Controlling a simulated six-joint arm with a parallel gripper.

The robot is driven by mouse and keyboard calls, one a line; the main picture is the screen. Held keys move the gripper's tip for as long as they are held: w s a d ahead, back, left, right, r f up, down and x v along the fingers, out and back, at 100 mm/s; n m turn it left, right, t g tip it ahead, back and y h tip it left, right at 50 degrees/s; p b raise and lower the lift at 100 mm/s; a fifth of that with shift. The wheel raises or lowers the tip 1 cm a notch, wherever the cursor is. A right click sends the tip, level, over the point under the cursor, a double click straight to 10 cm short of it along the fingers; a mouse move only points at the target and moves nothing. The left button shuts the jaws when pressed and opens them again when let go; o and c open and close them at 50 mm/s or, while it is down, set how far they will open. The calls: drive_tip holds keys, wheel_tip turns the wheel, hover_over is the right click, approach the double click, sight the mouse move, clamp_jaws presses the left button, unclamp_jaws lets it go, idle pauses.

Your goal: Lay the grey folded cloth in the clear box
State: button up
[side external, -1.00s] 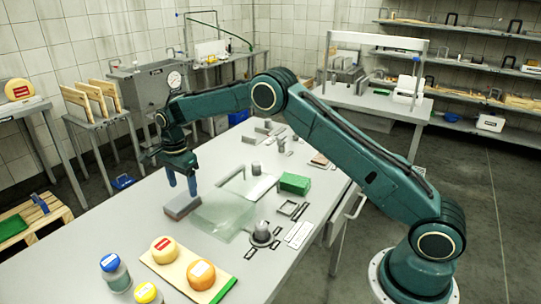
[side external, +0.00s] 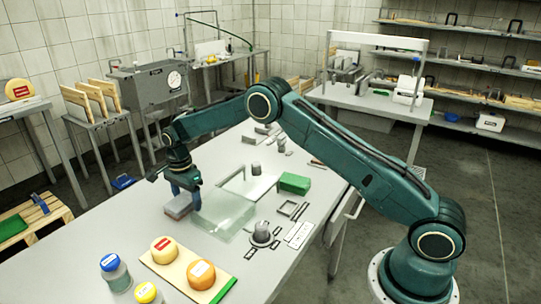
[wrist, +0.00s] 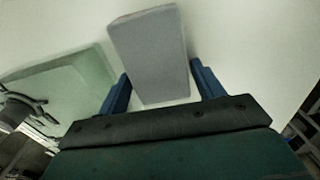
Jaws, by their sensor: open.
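The grey folded cloth (side external: 177,206) is a flat block on the table, beside the left end of the clear box in the side view. In the wrist view the cloth (wrist: 150,50) lies between my two blue fingers. My gripper (side external: 187,200) points down at the cloth, low over the table. In the wrist view my gripper (wrist: 160,72) is open, one finger on each side of the cloth's near end, with gaps showing. The clear box (side external: 228,217) stands on the table; it shows partly in the wrist view (wrist: 75,85), left of the cloth.
A board (side external: 190,270) with two cheese wheels and blue- and yellow-lidded jars (side external: 115,273) stand at the table's front. A green block (side external: 295,183), a dark round stand (side external: 262,234) and small flat pieces lie right of the box. Table left of the cloth is clear.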

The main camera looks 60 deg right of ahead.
sight(186, 197)
drive_tip(key=c, duration=0.8)
drive_tip(key=shift+r, duration=0.1)
wheel_tip(186, 197, up, 20)
drive_tip(key=shift+f, duration=0.1)
idle(0.6)
idle(0.4)
